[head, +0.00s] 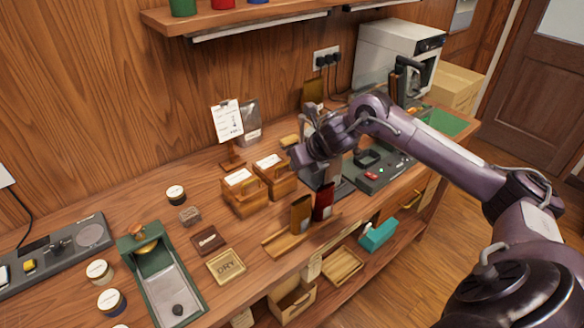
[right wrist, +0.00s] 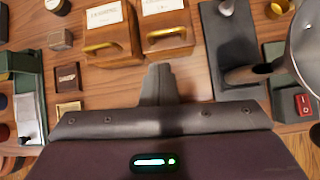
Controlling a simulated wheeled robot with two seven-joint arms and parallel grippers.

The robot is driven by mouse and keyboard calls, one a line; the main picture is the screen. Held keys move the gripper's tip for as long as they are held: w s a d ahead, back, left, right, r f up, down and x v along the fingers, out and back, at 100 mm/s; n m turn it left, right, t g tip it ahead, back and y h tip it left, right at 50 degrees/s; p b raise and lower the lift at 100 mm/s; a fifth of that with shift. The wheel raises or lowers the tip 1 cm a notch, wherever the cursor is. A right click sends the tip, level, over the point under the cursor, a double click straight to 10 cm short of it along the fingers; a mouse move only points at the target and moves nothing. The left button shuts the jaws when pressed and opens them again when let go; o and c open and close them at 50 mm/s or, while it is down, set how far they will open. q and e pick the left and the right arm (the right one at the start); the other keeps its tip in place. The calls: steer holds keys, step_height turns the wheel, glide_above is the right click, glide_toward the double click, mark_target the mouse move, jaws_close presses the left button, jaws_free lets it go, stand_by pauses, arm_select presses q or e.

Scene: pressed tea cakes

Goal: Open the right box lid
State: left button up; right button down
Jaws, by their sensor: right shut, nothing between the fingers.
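Two small wooden boxes with white labels on top and curved brass-coloured handles stand side by side on the bench. The right box (head: 284,184) is also in the right wrist view (right wrist: 178,18), at top centre; its lid looks closed. The left box (head: 241,204) is beside it, also with its lid down, and shows in the right wrist view (right wrist: 112,55). My right gripper (head: 297,163) is just right of the right box and above the bench. Its fingers are together and empty in the right wrist view (right wrist: 158,72), below the right box's handle. My left gripper is out of view.
A clipboard stand (head: 228,122) and a grey pouch stand behind the boxes. A rack (head: 285,240) with upright packets is in front. A dark machine with a red switch (head: 372,175) lies to the right. A green tray (head: 135,254) is at left.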

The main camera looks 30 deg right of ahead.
steer(key=d+r, duration=0.1)
steer(key=d, duration=0.1)
steer(key=p, duration=0.3)
glide_toward(286, 173)
steer(key=shift+n, duration=0.4)
steer(key=x, duration=0.4)
steer(key=shift+w+f, duration=0.1)
steer(key=shift+w, duration=0.25)
steer(key=shift+w+f, duration=0.25)
steer(key=shift+f, duration=0.15)
steer(key=shift+r, duration=0.2)
